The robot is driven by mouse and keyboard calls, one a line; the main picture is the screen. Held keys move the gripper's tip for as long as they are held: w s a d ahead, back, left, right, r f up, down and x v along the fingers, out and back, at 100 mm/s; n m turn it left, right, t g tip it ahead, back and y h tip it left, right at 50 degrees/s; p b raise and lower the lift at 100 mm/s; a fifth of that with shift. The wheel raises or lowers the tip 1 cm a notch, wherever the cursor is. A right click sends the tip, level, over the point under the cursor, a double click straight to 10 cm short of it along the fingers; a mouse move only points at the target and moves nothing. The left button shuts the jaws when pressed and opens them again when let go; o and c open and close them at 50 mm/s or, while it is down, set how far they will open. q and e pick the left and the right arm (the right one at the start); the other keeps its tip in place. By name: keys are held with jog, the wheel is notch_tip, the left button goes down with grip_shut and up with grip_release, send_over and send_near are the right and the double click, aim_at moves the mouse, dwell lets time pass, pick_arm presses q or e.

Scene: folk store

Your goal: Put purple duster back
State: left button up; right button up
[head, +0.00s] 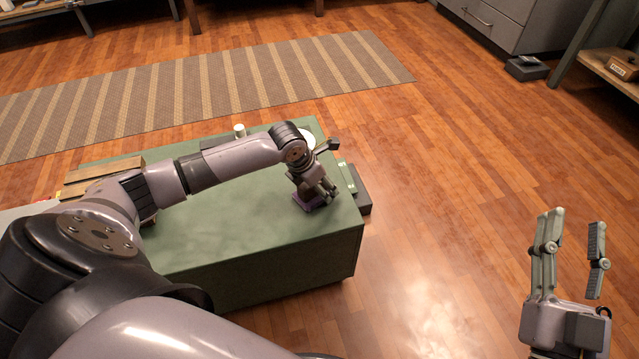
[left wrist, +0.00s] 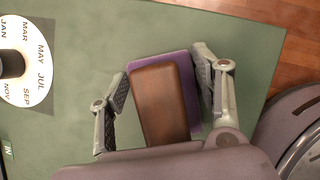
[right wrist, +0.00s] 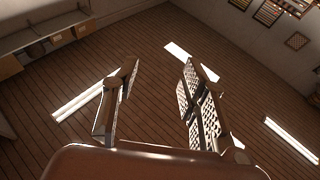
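The purple duster (left wrist: 163,105) has a brown top over a purple base. It lies on the green counter top (head: 230,215), near its right end. In the head view only a bit of its purple (head: 306,201) shows under my left gripper (head: 326,192). In the left wrist view the fingers of my left gripper (left wrist: 162,76) stand on either side of the duster, spread apart. The right finger is close to the purple edge, and a narrow gap shows at the left finger. My right gripper (head: 574,228) is open and empty over the floor at the right.
A round white month dial (left wrist: 24,62) lies on the counter, left of the duster in the left wrist view. Wooden boards (head: 103,175) lie at the counter's left end. A dark box (head: 361,199) stands against its right side.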

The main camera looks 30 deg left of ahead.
pick_arm(q)
jog(key=o, duration=0.4)
jog(key=shift+r, duration=0.1)
